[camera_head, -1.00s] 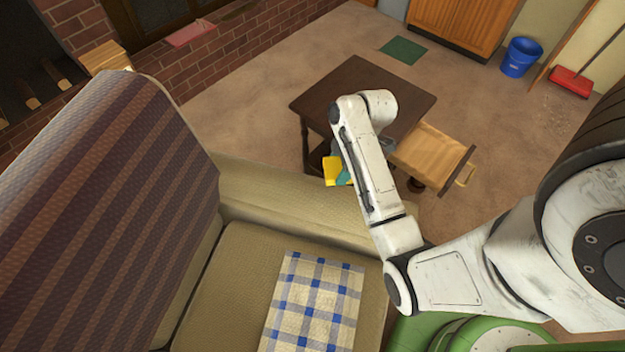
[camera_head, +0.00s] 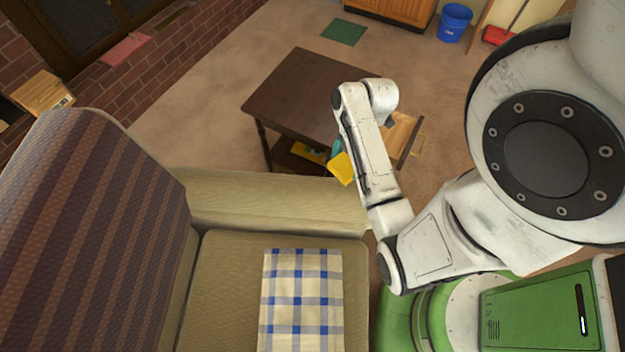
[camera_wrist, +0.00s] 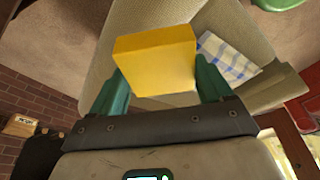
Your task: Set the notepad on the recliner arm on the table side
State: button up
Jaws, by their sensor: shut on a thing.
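The yellow notepad (camera_head: 342,168) is in my gripper, held in the air near the front end of the recliner arm (camera_head: 270,200) on the table side. In the wrist view, the notepad (camera_wrist: 155,62) sits between the green fingers of my gripper (camera_wrist: 160,78), which is shut on it. My own arm partly hides the gripper in the head view. The recliner arm is a bare beige padded top between the seat and the table (camera_head: 300,85). The notepad looks apart from it, but its height above it is hard to judge.
A checked cloth (camera_head: 300,300) lies on the recliner seat. The striped backrest (camera_head: 95,220) rises at left. The table has an open drawer (camera_head: 402,135) and a yellow item (camera_head: 307,152) on its low shelf. A blue bucket (camera_head: 454,22) stands at the back right.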

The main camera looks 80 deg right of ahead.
jog(key=w+f, duration=0.2)
jog(key=w+a+f, duration=0.1)
jog(key=w+f, duration=0.1)
jog(key=w+a+f, duration=0.1)
jog(key=w+f, duration=0.1)
jog(key=w, duration=0.1)
jog(key=shift+w+f, duration=0.1)
jog(key=shift+f, duration=0.25)
jog(key=shift+d+x, duration=0.15)
jog(key=shift+x, duration=0.7)
jog(key=shift+d+x, duration=0.2)
jog(key=shift+x, duration=0.6)
jog(key=shift+f, duration=0.1)
jog(key=shift+f+b, duration=0.15)
jog(key=shift+b, duration=0.2)
jog(key=o, duration=1)
